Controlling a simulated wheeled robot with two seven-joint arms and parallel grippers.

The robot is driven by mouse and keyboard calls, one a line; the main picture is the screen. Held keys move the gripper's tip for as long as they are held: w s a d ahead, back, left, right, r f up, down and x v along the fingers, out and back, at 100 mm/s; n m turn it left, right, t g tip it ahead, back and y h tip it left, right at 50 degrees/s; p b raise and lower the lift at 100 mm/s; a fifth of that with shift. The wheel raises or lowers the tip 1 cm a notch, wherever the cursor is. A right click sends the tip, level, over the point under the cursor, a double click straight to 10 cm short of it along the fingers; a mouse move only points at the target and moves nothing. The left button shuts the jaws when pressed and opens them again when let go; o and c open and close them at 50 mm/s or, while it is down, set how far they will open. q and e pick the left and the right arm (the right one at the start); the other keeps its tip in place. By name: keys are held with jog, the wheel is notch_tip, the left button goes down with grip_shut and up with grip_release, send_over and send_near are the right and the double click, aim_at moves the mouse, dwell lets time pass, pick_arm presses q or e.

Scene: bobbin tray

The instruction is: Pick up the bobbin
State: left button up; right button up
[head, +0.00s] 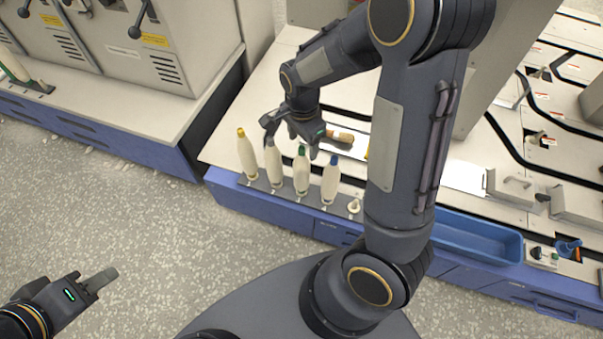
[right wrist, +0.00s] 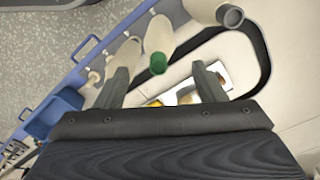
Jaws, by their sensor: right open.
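Four cream bobbins stand upright in a row on a rail (head: 258,184) along the bench front: yellow-tipped (head: 247,156), grey-tipped (head: 273,163), green-tipped (head: 301,173) and blue-tipped (head: 330,182). My right gripper (head: 292,140) is open above and behind the grey-tipped and green-tipped ones. In the right wrist view the green-tipped bobbin (right wrist: 159,38) shows between the spread fingers (right wrist: 160,72), with no visible contact. The grey-tipped bobbin (right wrist: 205,8) is beyond the right finger. A pale bobbin (right wrist: 125,55) is partly hidden by the left finger. My left gripper (head: 88,286) is away at lower left, apparently empty.
An empty peg (head: 354,206) stands at the rail's right end. A brownish item (head: 341,138) lies on the bench behind the row. A blue tray (head: 475,238) sits at the right. Open floor (head: 130,215) lies at left; another machine (head: 120,45) stands at upper left.

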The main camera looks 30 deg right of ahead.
aim_at(301, 155)
jog(key=f+b, duration=0.1)
jog(key=f, duration=0.2)
jog(key=f+b, duration=0.1)
jog(key=f, duration=0.1)
jog(key=shift+s+a+f+b, duration=0.1)
jog(key=shift+a+b, duration=0.15)
jog(key=shift+b, duration=0.1)
grip_shut()
